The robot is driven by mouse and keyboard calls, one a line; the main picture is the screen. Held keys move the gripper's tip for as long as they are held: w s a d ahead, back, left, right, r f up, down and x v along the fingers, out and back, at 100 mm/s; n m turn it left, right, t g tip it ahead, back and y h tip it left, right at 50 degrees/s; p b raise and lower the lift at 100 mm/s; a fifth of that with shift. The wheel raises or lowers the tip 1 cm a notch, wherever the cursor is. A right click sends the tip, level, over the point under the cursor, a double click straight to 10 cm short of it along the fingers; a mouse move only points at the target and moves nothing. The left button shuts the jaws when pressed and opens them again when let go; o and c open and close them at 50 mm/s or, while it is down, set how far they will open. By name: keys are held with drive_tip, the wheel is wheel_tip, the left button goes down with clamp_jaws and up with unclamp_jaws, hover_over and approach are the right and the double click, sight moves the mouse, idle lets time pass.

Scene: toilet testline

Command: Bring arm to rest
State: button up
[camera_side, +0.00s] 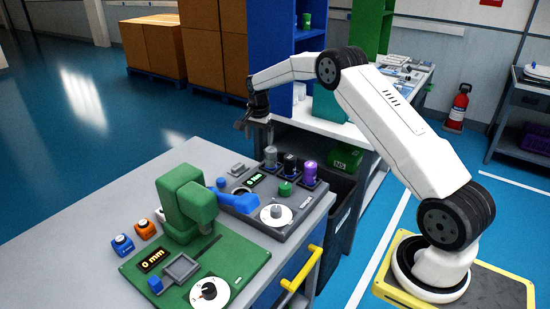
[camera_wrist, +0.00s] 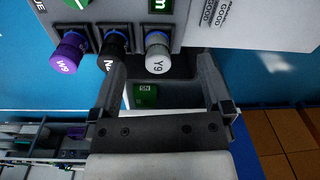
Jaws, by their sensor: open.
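My gripper (camera_side: 256,121) hangs from the raised arm beyond the far edge of the grey bench (camera_side: 232,150), above the capped cylinders. In the wrist view, my gripper (camera_wrist: 168,92) has its two fingers spread apart with nothing between them. Past the fingers are a grey-white cylinder marked Y9 (camera_wrist: 158,52), a black one (camera_wrist: 115,45) and a purple one (camera_wrist: 69,52), standing in holders. They also show in the side view as grey (camera_side: 270,157), black (camera_side: 290,165) and purple (camera_side: 309,173).
A green test station (camera_side: 190,215) with a dial and a dark station (camera_side: 300,205) with a blue handle stand on the bench. Blue shelving (camera_side: 270,40) stands behind the gripper.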

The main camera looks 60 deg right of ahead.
drive_tip(key=s+a+r+n+t, duration=0.1)
drive_tip(key=s+a+r+n, duration=0.1)
drive_tip(key=s+a+n, duration=0.4)
drive_tip(key=s+a+r+n, duration=0.2)
drive_tip(key=s+a+r, duration=0.15)
drive_tip(key=a, duration=0.35)
drive_tip(key=s+a+f+n, duration=0.1)
drive_tip(key=s+a+n, duration=0.3)
drive_tip(key=s, duration=0.5)
drive_tip(key=s+a+f+n+t, duration=0.1)
drive_tip(key=s+a+f+n, duration=0.1)
drive_tip(key=s+a, duration=0.4)
drive_tip(key=s+n, duration=0.1)
drive_tip(key=s, duration=0.3)
drive_tip(key=shift+a+n, duration=0.15)
drive_tip(key=shift+n, duration=0.25)
drive_tip(key=shift+w, duration=0.15)
drive_tip(key=shift+c, duration=0.2)
